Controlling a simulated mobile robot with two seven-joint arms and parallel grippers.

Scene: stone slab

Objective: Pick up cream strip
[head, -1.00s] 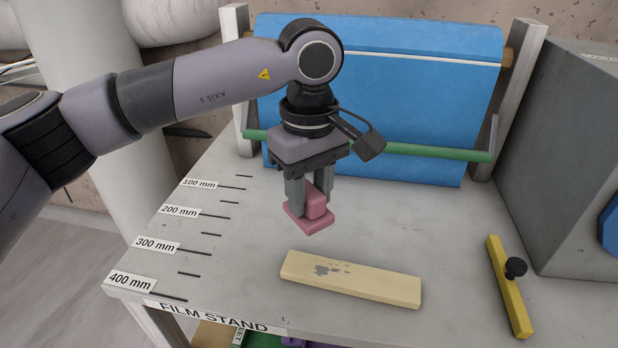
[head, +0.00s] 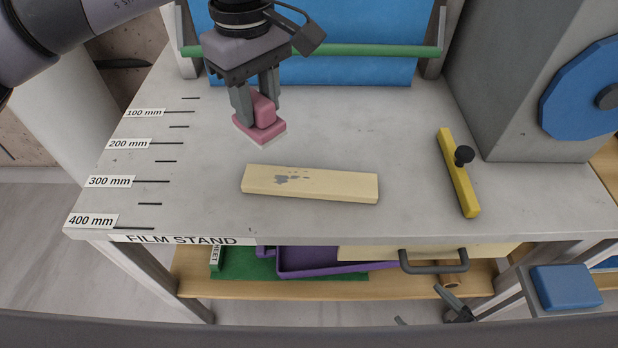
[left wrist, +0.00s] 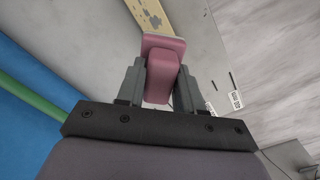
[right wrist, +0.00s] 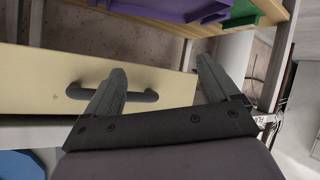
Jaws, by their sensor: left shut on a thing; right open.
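The cream strip (head: 335,188) lies flat on the grey slab, with grey patches on its left half. No gripper touches it. My left gripper (head: 256,108) points down behind the strip's left end, shut on a pink block (head: 262,132) with a raised grip and a pale underside. The left wrist view shows the pink block (left wrist: 160,80) between the fingers and part of the cream strip (left wrist: 148,12) beyond. Whether the block touches the slab is unclear. My right gripper (right wrist: 160,65) is open and empty before the drawer front, below the slab's front edge.
A yellow bar (head: 458,180) with a black knob lies right of the strip. A grey housing (head: 500,100) stands at the back right, a blue sheet on a frame behind. Below are a drawer handle (head: 434,262) and a purple tray (head: 310,262). The slab's front is clear.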

